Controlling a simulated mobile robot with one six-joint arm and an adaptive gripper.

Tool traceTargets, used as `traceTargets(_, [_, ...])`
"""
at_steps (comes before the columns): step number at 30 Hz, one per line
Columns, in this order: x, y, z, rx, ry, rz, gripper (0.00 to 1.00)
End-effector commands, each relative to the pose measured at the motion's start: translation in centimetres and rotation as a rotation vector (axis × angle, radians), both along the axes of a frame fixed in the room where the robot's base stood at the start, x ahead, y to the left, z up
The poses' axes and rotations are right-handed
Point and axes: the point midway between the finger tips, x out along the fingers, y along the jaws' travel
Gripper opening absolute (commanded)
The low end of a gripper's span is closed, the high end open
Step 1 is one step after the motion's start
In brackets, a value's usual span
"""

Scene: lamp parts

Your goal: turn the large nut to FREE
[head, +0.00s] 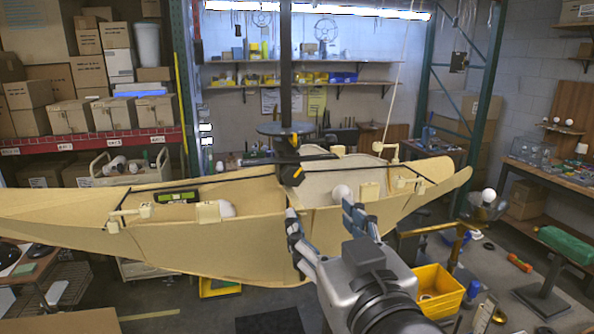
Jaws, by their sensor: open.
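A boat-shaped pale wooden lamp body (225,255) spans the head view, hung from a dark vertical pole (285,60). A dark hub with a yellow mark (292,173) sits at the pole's lower end, in the middle of the body. It may be the large nut, but I cannot read FREE or any other marking on it. A grey disc (268,129) is around the pole higher up. My gripper (322,215) is open and empty, in front of the near wooden side, below and right of the hub. I cannot tell whether its fingers touch the wood.
White bulbs (342,192) and pale sockets (208,212) sit along the body. A small green-screened device (178,197) lies inside at left. A yellow crate (440,290) is on the floor below right. A bench (555,180) stands at right. Shelves with cartons are behind.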

Motion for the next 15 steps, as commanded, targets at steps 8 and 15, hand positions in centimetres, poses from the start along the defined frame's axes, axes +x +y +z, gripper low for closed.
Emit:
traceTargets(8, [3.5, 1.0, 0.3, 0.0, 0.008, 0.0, 0.59])
traceTargets(15, [6.9, 2.0, 0.0, 0.002, 0.005, 0.002, 0.59])
